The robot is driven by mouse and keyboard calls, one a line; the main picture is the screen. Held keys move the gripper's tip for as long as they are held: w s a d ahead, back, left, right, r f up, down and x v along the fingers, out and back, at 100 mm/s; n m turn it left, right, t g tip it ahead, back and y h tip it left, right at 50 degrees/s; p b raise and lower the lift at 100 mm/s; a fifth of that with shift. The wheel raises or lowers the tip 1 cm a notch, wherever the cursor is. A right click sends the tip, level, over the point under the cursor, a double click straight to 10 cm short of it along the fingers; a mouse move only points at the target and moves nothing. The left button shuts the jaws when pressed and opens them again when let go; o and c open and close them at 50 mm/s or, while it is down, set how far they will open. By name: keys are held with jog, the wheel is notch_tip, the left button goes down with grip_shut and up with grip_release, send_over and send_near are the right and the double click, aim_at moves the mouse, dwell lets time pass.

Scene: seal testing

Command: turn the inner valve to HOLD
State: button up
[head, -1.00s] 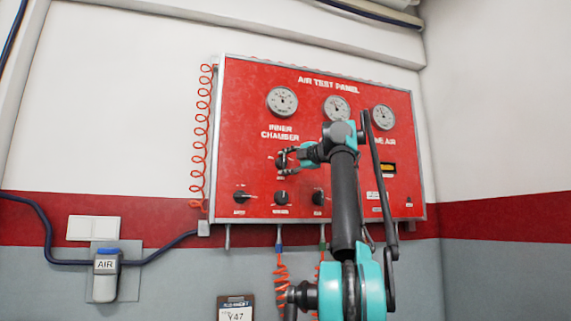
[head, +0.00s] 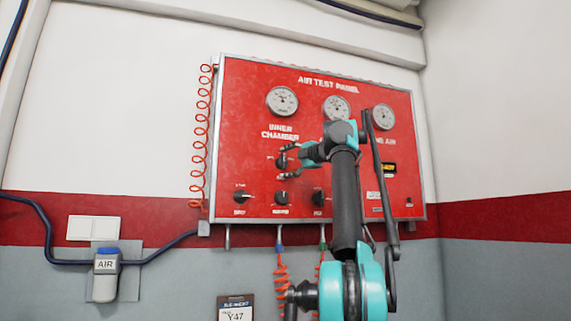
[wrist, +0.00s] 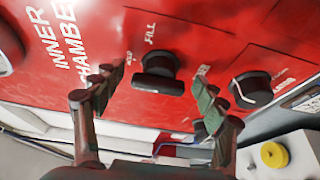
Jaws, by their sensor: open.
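The inner valve is a black knob on the red air test panel (head: 245,120), below the "INNER CHAMBER" lettering. In the wrist view the knob (wrist: 158,76) shows whole, with a "FILL" label beyond it and a small, partly covered label to its left. Its grip bar lies across the picture; which end points I cannot tell. My gripper (wrist: 152,98) is open, one finger left of the knob and one right, both nearer the camera and seemingly apart from it. In the head view my gripper (head: 290,157) is at the knob and partly hides it.
A lower knob (wrist: 251,88) is close to the right finger. The head view shows a row of lower knobs (head: 282,198), gauges (head: 282,101) above and hanging coiled hoses (head: 281,270). My arm covers the panel's middle.

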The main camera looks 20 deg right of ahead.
jog(key=v, duration=1.1)
jog(key=shift+s+d, duration=0.15)
jog(key=shift+s, duration=0.15)
jog(key=shift+f, duration=0.1)
